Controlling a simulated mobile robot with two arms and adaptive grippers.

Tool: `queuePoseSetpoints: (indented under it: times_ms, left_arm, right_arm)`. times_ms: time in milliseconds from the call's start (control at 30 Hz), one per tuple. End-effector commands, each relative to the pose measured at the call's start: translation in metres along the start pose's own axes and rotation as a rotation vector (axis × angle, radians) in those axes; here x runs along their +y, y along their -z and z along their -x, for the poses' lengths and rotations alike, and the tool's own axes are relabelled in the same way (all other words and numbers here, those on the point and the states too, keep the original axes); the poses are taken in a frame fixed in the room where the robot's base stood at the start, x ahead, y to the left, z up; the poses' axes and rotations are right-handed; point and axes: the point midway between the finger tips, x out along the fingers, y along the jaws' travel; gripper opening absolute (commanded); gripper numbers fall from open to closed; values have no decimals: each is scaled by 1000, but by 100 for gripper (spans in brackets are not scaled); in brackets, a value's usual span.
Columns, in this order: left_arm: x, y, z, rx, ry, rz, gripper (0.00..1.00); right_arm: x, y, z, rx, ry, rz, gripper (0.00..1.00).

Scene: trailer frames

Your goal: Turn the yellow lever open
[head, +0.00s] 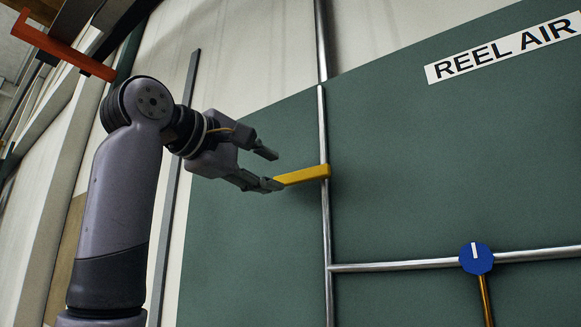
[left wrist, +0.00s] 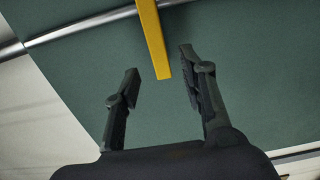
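The yellow lever (head: 305,175) sits on a vertical metal pipe and sticks out to the left, nearly level. My left gripper (head: 270,169) is open at the lever's free end, with one finger above the lever's line and the lower fingertip close to its tip. In the left wrist view the lever (left wrist: 154,38) comes down from the pipe at the top. I cannot tell whether the lower finger touches the lever. My right gripper is not in view.
A green panel (head: 420,150) stands behind the pipe (head: 325,130). A blue round knob (head: 476,258) with a white mark is on a horizontal pipe at lower right. A "REEL AIR" sign (head: 503,47) is at upper right. A red-orange bar (head: 62,46) shows at upper left.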

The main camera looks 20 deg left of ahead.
Motion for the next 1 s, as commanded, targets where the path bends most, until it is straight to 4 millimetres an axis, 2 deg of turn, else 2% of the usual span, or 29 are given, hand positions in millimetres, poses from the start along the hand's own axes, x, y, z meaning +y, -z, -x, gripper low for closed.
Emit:
queuePoseSetpoints:
  times_ms: [33,233,400,800,1000]
  left_arm:
    - [4,0,-12,0,5,0,38]
    - [4,0,-49,0,3,0,38]
    - [2,0,-68,0,1,0,38]
    - [0,0,-74,0,-1,0,38]
    - [0,0,-74,0,-1,0,24]
  right_arm:
    - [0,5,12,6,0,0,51]
    - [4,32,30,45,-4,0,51]
    - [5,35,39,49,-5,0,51]
    - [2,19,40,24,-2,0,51]
    - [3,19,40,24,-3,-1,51]
